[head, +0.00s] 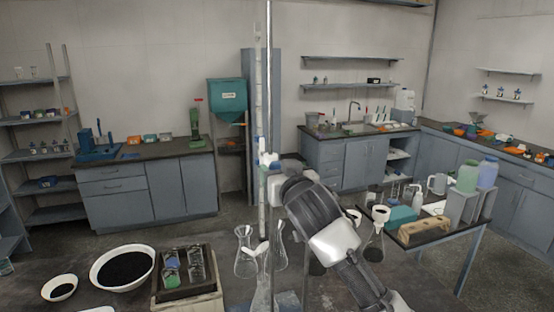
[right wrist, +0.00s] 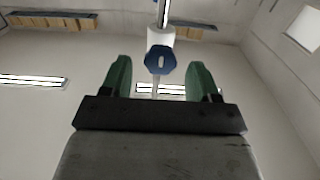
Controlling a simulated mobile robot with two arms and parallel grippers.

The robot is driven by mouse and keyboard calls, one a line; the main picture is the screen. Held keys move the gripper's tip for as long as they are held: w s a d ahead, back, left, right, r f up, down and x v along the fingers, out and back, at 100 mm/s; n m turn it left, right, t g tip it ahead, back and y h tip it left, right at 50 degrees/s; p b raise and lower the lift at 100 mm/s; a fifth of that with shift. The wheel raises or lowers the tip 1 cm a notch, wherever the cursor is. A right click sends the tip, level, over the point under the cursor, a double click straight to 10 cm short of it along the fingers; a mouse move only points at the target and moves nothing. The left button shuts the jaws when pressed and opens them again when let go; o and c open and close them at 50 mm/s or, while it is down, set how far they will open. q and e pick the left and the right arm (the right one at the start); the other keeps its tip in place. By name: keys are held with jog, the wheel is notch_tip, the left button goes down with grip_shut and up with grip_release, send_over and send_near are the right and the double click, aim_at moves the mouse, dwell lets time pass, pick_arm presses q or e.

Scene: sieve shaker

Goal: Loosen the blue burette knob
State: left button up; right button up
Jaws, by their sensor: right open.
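The blue burette knob (right wrist: 160,61) is a faceted blue piece with a pale slot, below a white collar (right wrist: 161,35) on the burette. In the right wrist view it appears in the gap between the green fingertips of my right gripper (right wrist: 160,68). The fingers are open, with a clear gap on each side of the knob. In the head view the tall, thin burette (head: 259,110) stands upright, and my right gripper (head: 279,170) is beside its lower part. The gripper and arm partly hide the knob area there. My left gripper is not in view.
Glass flasks (head: 245,254) stand on the dark bench below and left of my right arm. A white bowl of black grains (head: 97,268) and a tray with small jars (head: 210,262) are at the left. A side table (head: 432,238) with bottles is at the right.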

jog(key=shift+x, duration=1)
jog(key=c, duration=0.9)
jog(key=shift+n, duration=0.3)
jog(key=shift+a+f+n, duration=0.1)
jog(key=shift+n, duration=4.2)
jog(key=shift+a+f+n, duration=0.1)
jog(key=shift+n, duration=4.2)
jog(key=shift+s, duration=0.1)
